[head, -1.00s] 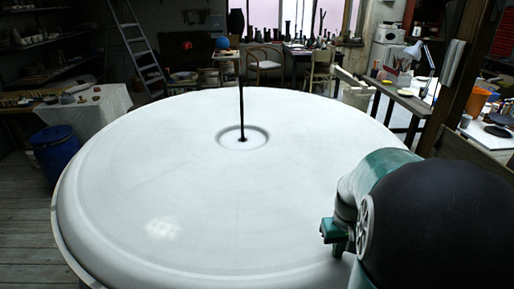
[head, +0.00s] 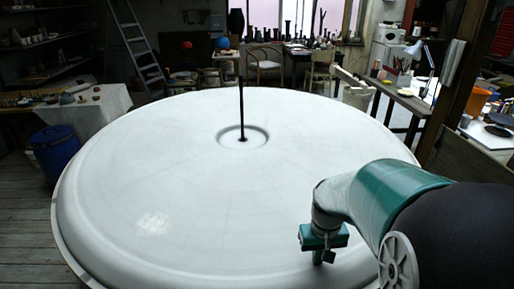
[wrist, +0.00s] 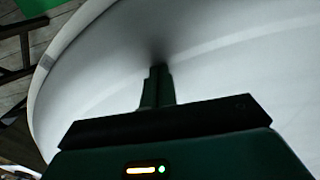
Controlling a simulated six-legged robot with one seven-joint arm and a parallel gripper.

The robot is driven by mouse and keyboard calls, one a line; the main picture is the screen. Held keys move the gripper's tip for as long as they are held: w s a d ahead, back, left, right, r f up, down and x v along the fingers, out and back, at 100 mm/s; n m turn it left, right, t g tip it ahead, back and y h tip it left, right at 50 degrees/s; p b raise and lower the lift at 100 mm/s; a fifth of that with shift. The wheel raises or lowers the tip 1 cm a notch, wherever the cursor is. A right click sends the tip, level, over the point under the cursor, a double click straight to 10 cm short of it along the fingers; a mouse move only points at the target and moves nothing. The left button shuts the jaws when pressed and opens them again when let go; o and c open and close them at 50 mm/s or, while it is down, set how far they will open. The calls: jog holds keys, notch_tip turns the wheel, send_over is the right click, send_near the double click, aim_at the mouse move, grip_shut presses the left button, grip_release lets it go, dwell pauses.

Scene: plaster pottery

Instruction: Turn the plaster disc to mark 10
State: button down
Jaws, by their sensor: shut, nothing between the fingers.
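The plaster disc (head: 190,200) is a large, round, white wheel that fills most of the head view, with a dark upright rod (head: 241,100) in a round recess at its centre. I cannot make out any numbered mark on it. My gripper (head: 320,258) points down over the near right part of the disc, inside the rim. Its fingers are shut with nothing between them. In the wrist view the closed fingertips (wrist: 158,72) are at or just above the white surface, with a dark shadow beside them; I cannot tell whether they touch.
A blue barrel (head: 55,150) and a cloth-covered table (head: 90,112) stand left of the disc. A ladder (head: 138,45) leans behind. A workbench (head: 405,98) and a wooden post (head: 452,75) stand at the right. The disc's top is clear apart from the rod.

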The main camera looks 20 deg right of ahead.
aim_at(238, 278)
jog(key=shift+s+a+f, duration=0.1)
jog(key=shift+a+f, duration=0.1)
jog(key=shift+a, duration=1.35)
jog(key=shift+a, duration=0.75)
jog(key=shift+w+a+r, duration=0.1)
jog(key=shift+w+a, duration=0.2)
jog(key=shift+a, duration=0.9)
jog(key=shift+w+a+r, duration=0.1)
jog(key=shift+w+a, duration=0.15)
jog(key=shift+a, duration=0.95)
jog(key=shift+w+a+r, duration=0.1)
jog(key=shift+w+a, duration=0.2)
jog(key=shift+a, duration=0.9)
jog(key=shift+w+a+f, duration=0.1)
jog(key=shift+w+a, duration=0.25)
jog(key=shift+a, duration=0.8)
jog(key=shift+w+a, duration=0.3)
jog(key=shift+a, duration=0.9)
jog(key=shift+w+a+f, duration=0.1)
jog(key=shift+w+a, duration=0.25)
jog(key=shift+a, duration=0.8)
jog(key=shift+w+a, duration=0.15)
jog(key=shift+a, duration=0.7)
jog(key=shift+f, duration=0.15)
